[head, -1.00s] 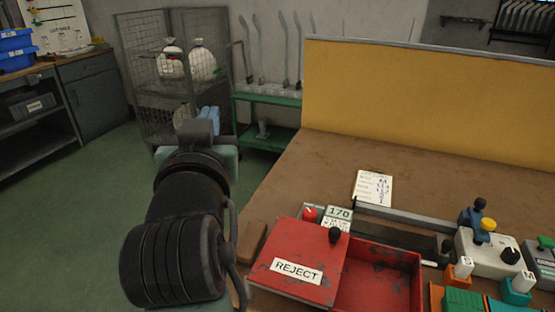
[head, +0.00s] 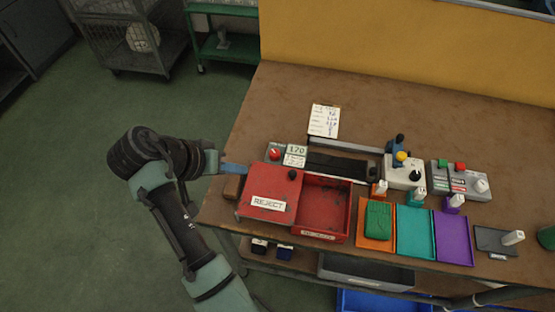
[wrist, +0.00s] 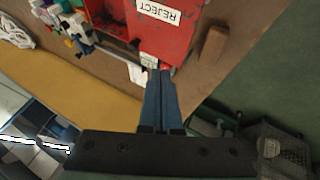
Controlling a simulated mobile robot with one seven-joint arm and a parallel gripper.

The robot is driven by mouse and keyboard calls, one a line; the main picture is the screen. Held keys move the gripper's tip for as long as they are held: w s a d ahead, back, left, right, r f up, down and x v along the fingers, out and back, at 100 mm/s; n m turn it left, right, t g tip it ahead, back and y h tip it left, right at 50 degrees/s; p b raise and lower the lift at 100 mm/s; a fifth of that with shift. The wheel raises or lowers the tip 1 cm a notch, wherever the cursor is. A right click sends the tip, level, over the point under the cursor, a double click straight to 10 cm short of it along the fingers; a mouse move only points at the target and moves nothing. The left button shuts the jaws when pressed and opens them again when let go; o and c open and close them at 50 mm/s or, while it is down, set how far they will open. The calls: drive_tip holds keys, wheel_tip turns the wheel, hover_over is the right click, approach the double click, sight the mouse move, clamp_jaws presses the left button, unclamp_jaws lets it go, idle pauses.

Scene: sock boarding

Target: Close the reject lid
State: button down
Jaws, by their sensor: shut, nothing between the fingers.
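The red reject box sits near the left end of the workbench. Its red lid (head: 268,192), labelled REJECT and with a black knob (head: 292,174), lies over the left part. The right part of the box (head: 345,217) is open and shows a dark, scuffed inside. My gripper (head: 240,168) is shut and empty, its blue fingers pointing right, just left of the lid's far left corner. Whether they touch anything is unclear. In the wrist view the shut fingers (wrist: 160,73) point toward the box, and the lid (wrist: 160,25) shows upside down near the top.
A brown block (head: 233,187) sits left of the lid by my fingers. A control with a red knob (head: 275,154) and a 170 sign (head: 296,150) stand behind the lid. Orange, teal and purple trays (head: 453,237) lie to the right. The floor at left is open.

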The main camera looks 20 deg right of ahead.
approach(272, 176)
drive_tip(key=x, duration=0.5)
drive_tip(key=shift+w, duration=0.1)
drive_tip(key=shift+s+d+r+p, duration=0.1)
drive_tip(key=shift+s+d+p, duration=0.15)
drive_tip(key=shift+d+p, duration=0.25)
drive_tip(key=shift+s+d+p, duration=0.2)
drive_tip(key=shift+d+p, duration=0.05)
drive_tip(key=shift+d, duration=0.4)
drive_tip(key=shift+s+d, duration=0.25)
drive_tip(key=shift+d, duration=0.35)
drive_tip(key=shift+d, duration=0.1)
drive_tip(key=s+d+p, duration=0.4)
drive_tip(key=s+d, duration=0.3)
drive_tip(key=d, duration=0.4)
drive_tip(key=shift+s+p, duration=0.3)
drive_tip(key=shift+p, duration=0.05)
drive_tip(key=shift+s+d, duration=0.1)
